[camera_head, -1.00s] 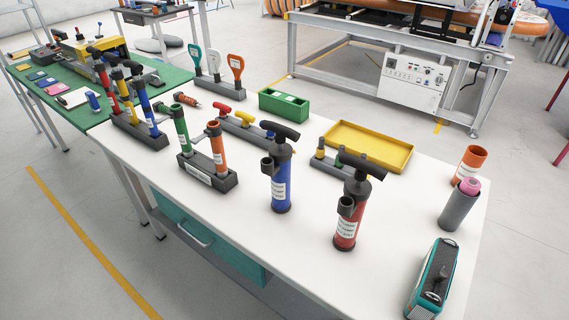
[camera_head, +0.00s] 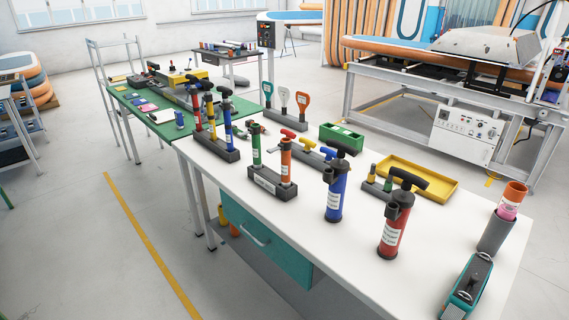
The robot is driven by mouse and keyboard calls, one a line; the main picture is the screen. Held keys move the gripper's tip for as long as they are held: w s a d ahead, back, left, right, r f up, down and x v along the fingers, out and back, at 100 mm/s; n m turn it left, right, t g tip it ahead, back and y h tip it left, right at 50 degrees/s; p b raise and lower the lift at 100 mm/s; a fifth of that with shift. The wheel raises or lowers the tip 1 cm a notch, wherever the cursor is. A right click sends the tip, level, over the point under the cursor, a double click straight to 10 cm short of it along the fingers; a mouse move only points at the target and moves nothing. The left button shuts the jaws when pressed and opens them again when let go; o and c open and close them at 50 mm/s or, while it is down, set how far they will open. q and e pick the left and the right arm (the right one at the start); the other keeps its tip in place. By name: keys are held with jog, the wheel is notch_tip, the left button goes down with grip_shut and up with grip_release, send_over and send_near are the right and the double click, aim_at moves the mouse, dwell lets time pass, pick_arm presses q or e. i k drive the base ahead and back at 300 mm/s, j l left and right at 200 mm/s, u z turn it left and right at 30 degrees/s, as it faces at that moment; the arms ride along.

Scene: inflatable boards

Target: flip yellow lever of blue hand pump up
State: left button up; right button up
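A blue hand pump (camera_head: 334,195) with a black T-handle and a white label stands upright on the white table (camera_head: 300,235). A black part sticks out to the left near its top; I cannot make out a yellow lever on it. A red hand pump (camera_head: 394,225) of the same shape stands to its right, nearer the front edge. Neither of my grippers is in view.
A black rack with a green and an orange tube (camera_head: 286,165) stands left of the blue pump. A yellow tray (camera_head: 440,187), a green box (camera_head: 350,131), a grey cup (camera_head: 494,235) and a teal device (camera_head: 466,290) share the table. Floor in front is clear.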

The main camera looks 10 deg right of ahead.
aim_at(335, 176)
jog(key=l+u, duration=0.3)
jog(key=l, duration=0.55)
jog(key=l+u, duration=0.35)
jog(key=l, duration=0.55)
